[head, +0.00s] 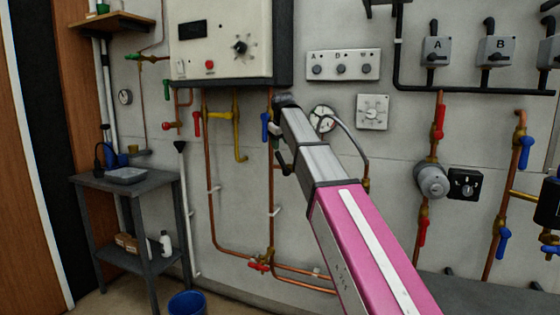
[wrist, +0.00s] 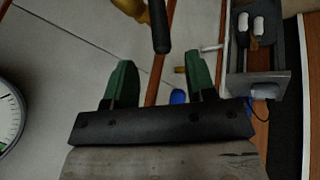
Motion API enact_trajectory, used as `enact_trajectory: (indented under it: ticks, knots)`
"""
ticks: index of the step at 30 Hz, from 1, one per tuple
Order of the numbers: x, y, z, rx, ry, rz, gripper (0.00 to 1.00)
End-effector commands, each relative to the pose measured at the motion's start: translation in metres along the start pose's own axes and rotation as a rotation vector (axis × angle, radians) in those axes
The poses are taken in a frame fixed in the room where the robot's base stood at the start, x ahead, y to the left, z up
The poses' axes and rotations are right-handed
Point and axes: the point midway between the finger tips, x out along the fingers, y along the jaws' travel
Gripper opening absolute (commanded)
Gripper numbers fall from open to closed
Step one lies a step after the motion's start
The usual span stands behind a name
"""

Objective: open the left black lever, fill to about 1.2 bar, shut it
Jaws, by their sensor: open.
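A black lever (wrist: 160,28) shows at the top of the wrist view, beside a brass fitting (wrist: 130,6) and a copper pipe. In the head view a black lever (head: 283,163) shows just left of my arm; its valve is hidden. My gripper (wrist: 160,72) is open, its two green fingers apart, with nothing between them. The lever lies beyond the fingertips, roughly in line with the gap, apart from both. A round white gauge (head: 322,119) is on the wall behind my arm; a gauge (wrist: 10,115) is cut off at the wrist view's left edge. I cannot read its pressure.
A white boiler (head: 222,42) hangs above. A red lever (head: 197,123), yellow pipe (head: 238,128) and blue lever (head: 265,126) are left of my arm. A grey table (head: 90,183) and blue bucket (head: 187,303) stand left. More valves are at right.

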Motion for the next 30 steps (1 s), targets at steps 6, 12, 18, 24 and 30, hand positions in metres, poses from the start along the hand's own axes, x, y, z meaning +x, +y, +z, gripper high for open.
enact_trajectory:
  ticks: [6, 12, 18, 24, 30]
  knots:
    - [0.038, 0.0, 0.001, 0.001, -0.002, -0.001, 0.51]
    - [0.07, 0.0, 0.001, 0.002, -0.002, -0.001, 0.51]
    - [0.09, 0.0, 0.0, 0.002, -0.001, -0.001, 0.51]
    - [0.095, 0.0, 0.0, 0.002, 0.0, 0.0, 0.51]
    - [0.095, 0.0, 0.001, 0.002, 0.0, 0.0, 0.47]
